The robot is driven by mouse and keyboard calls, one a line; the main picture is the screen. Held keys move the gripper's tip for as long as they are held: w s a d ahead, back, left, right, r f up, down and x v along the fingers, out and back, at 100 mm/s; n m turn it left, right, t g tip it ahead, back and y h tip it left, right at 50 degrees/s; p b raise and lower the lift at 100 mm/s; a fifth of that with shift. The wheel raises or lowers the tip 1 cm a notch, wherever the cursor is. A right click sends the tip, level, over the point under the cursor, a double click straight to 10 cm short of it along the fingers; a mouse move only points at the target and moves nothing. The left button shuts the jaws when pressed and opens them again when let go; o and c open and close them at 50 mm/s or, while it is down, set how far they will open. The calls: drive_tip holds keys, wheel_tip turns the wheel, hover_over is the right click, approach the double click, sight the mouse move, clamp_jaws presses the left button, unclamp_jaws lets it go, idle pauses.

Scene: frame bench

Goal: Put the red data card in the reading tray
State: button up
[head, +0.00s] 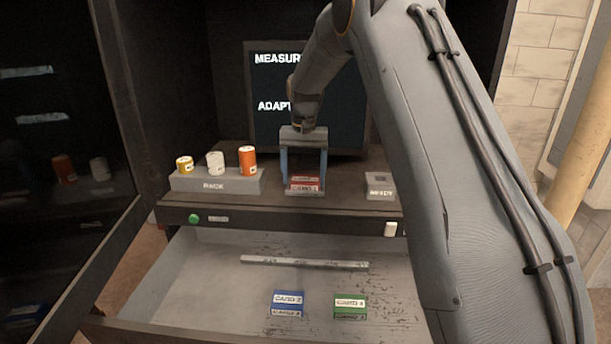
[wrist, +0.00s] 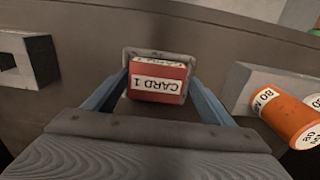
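The red data card (wrist: 158,83), labelled CARD 1, sits in a small grey tray (wrist: 128,54) on the shelf. It also shows in the head view (head: 305,182), below my gripper (head: 304,180). In the wrist view my gripper (wrist: 158,84) points down at the tray, with one blue-grey finger on each side of the card. The fingers are close to the card's sides. Whether they press on it or stand just clear is not clear. The tray rim shows beyond the card and the sides are partly covered by the fingers.
A rack (head: 214,182) with several capped canisters stands left of the tray, close to my gripper. A grey block marked READY (head: 380,186) is to the right. An open drawer (head: 210,285) below holds a blue card (head: 287,301) and a green card (head: 350,304). A dark screen (head: 340,125) stands behind.

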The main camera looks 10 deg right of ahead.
sight(306, 180)
drive_tip(key=shift+s+d+f, duration=0.15)
drive_tip(key=shift+d+f, duration=0.05)
drive_tip(key=shift+f, duration=0.2)
drive_tip(key=shift+s+d+f, duration=0.15)
drive_tip(key=shift+d+f, duration=0.05)
drive_tip(key=shift+f, duration=0.2)
drive_tip(key=shift+r, duration=0.4)
wheel_tip(306, 180, up, 13)
drive_tip(key=b, duration=0.4)
drive_tip(key=s+f+n, duration=0.1)
drive_tip(key=s+f, duration=0.6)
drive_tip(key=s, duration=0.4)
drive_tip(key=s+f+n, duration=0.1)
drive_tip(key=s+f, duration=0.6)
drive_tip(key=s, duration=0.5)
drive_tip(key=s+f+n, duration=0.1)
drive_tip(key=s+f, duration=0.6)
drive_tip(key=s, duration=0.4)
drive_tip(key=shift+s+n+t, duration=0.3)
drive_tip(key=shift+s+t, duration=0.1)
